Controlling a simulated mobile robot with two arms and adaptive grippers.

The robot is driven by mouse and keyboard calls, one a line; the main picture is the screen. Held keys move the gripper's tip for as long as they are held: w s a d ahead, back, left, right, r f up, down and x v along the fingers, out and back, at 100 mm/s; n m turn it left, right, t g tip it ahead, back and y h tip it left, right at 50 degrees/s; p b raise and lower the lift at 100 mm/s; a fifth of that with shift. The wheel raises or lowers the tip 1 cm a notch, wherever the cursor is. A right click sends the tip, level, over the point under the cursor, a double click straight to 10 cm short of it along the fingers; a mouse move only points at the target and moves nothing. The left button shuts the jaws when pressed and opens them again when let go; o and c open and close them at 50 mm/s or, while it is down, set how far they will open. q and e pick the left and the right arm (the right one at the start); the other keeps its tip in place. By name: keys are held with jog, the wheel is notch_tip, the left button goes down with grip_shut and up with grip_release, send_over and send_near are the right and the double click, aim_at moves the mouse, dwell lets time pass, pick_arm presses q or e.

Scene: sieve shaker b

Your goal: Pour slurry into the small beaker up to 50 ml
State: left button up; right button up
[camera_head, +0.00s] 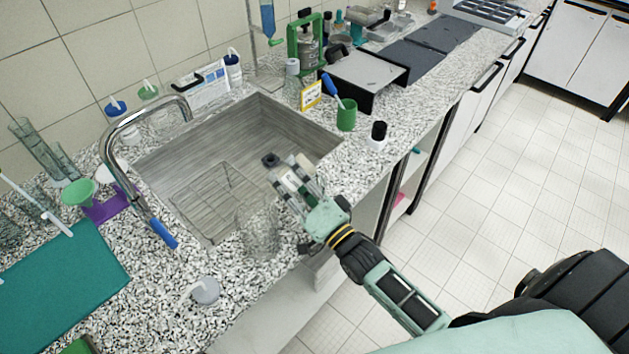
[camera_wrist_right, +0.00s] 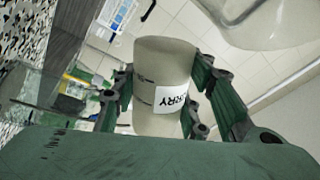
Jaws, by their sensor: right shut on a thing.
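The slurry container (camera_wrist_right: 165,85) is a pale grey-beige cylinder with a white label ending in "RRY", which reads upside down in the right wrist view. My right gripper (camera_wrist_right: 165,100) is shut around its sides. In the head view my right gripper (camera_head: 292,181) is over the front right part of the sink, and its fingers mostly hide the container. A clear glass beaker (camera_head: 257,232) stands by the sink's front edge, left of the gripper. Clear glass (camera_wrist_right: 265,18) also shows close by in the wrist view. I cannot read any fill level. My left gripper is out of view.
The grey sink (camera_head: 215,142) holds a wire rack (camera_head: 215,195); a curved tap (camera_head: 125,125) rises at its left. A green cup (camera_head: 346,115) and a black-capped bottle (camera_head: 378,138) stand right of the sink.

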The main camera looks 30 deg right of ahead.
jog(key=shift+f+m+t+h+b, duration=0.15)
jog(key=shift+f+m+h+b, duration=0.15)
jog(key=shift+m, duration=0.4)
jog(key=shift+f+m+t+h+b, duration=0.1)
jog(key=shift+m+t+h+b, duration=0.2)
jog(key=shift+m, duration=0.4)
dwell(2.2)
